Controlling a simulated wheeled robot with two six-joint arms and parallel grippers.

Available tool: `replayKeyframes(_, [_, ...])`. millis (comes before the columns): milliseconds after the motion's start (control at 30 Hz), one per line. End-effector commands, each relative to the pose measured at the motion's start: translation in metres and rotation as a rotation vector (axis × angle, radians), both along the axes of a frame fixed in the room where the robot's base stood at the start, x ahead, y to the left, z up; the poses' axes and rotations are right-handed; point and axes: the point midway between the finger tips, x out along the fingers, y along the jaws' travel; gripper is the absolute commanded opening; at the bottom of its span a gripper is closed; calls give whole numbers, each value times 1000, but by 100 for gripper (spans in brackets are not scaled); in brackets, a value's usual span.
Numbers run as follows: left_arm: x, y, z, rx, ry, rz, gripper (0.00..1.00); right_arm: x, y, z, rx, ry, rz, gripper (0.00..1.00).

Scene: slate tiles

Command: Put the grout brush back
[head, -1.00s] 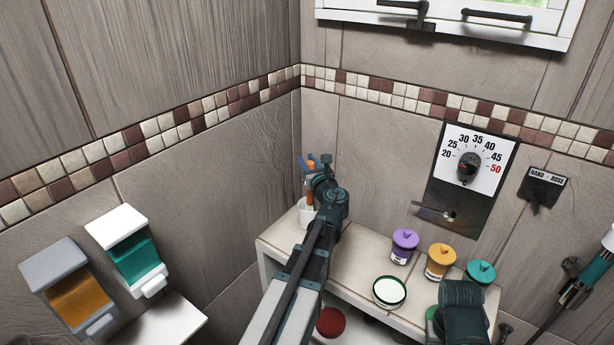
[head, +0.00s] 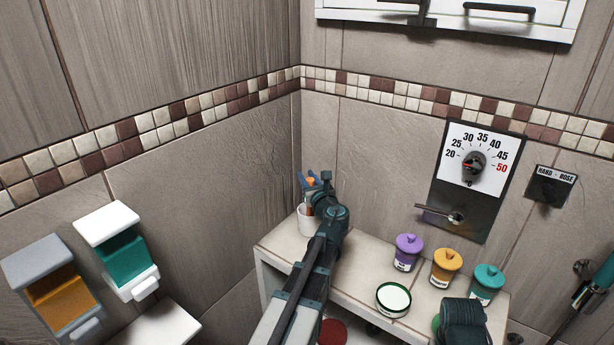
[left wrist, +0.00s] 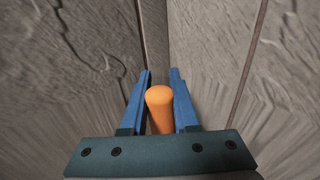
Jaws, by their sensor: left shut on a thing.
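The grout brush shows as an orange handle (head: 311,182) at the corner end of the shelf. My left gripper (head: 308,179) has blue fingers shut on it, just above a white cup (head: 305,219). In the left wrist view the rounded orange handle end (left wrist: 160,98) sits between the two blue fingers (left wrist: 160,85). The brush's lower part is hidden by my gripper and the cup, so I cannot tell how deep it is in the cup. My right gripper's fingers do not show.
The tiled shelf (head: 280,245) carries lidded purple (head: 406,254), orange (head: 445,268) and teal (head: 487,281) jars and a pale round dish with a green rim (head: 393,298). A lever (head: 440,213) juts from the wall. Dispensers (head: 122,255) hang at left.

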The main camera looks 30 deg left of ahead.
Motion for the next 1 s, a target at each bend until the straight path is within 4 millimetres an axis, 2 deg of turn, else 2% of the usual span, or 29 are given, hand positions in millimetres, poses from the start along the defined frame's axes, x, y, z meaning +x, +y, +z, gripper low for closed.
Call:
replayKeyframes(100, [0, 0, -4, 0, 0, 0, 0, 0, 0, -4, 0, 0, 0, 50])
replayKeyframes(133, [0, 0, -3, 0, 0, 0, 34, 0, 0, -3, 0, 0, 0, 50])
replayKeyframes(267, [0, 0, -2, 0, 0, 0, 57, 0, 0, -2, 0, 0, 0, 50])
replayKeyframes(567, [0, 0, -1, 0, 0, 0, 58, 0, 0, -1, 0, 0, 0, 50])
replayKeyframes(767, [0, 0, 17, 0, 0, 0, 58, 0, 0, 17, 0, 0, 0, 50])
replayKeyframes(800, [-10, -9, 11, 0, 0, -3, 58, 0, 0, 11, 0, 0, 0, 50])
replayKeyframes(1000, [-40, -44, 11, 0, 0, -3, 58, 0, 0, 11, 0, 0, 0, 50])
